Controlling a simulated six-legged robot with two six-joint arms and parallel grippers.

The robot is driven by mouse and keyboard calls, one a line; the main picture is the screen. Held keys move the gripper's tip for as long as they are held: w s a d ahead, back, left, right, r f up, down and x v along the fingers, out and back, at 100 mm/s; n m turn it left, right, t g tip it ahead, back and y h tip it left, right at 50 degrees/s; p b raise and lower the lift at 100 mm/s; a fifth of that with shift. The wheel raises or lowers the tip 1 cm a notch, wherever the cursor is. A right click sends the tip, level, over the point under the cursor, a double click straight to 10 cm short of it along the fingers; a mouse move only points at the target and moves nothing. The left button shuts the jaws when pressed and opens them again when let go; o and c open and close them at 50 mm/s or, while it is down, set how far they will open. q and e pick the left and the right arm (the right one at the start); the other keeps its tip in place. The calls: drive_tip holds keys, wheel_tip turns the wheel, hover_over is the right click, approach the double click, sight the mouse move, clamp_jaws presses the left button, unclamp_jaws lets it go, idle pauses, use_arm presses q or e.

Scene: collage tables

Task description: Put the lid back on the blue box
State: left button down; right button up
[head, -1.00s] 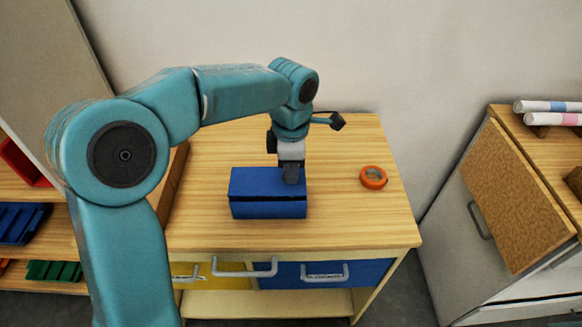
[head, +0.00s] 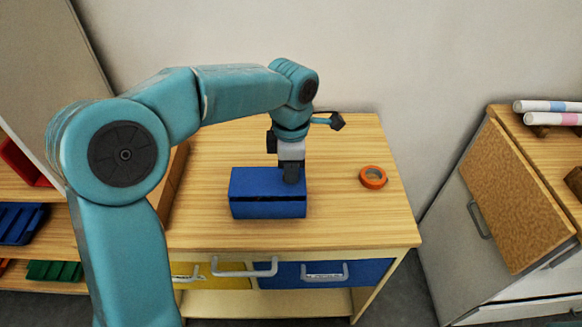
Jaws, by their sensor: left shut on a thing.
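The blue box (head: 268,209) stands on the wooden table, right of my left arm's base links. Its blue lid (head: 250,183) lies over the top of the box, with a dark gap line showing between lid and box along the front. My left gripper (head: 291,175) points down at the right part of the lid and is shut on it. The fingertips are partly hidden against the lid. My right gripper is not in view.
An orange tape roll (head: 373,177) lies right of the box on the table (head: 340,220). Drawers with grey handles (head: 325,273) are below the front edge. A cabinet with a cork board (head: 515,200) stands at right; shelves with coloured bins (head: 22,222) are at left.

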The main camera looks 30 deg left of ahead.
use_arm(q)
drive_tip(key=shift+f, duration=0.15)
idle(0.6)
drive_tip(key=c, duration=0.6)
unclamp_jaws()
drive_tip(key=shift+r+p, duration=2.95)
drive_tip(key=shift+r, duration=0.6)
clamp_jaws()
drive_tip(key=shift+f, duration=0.2)
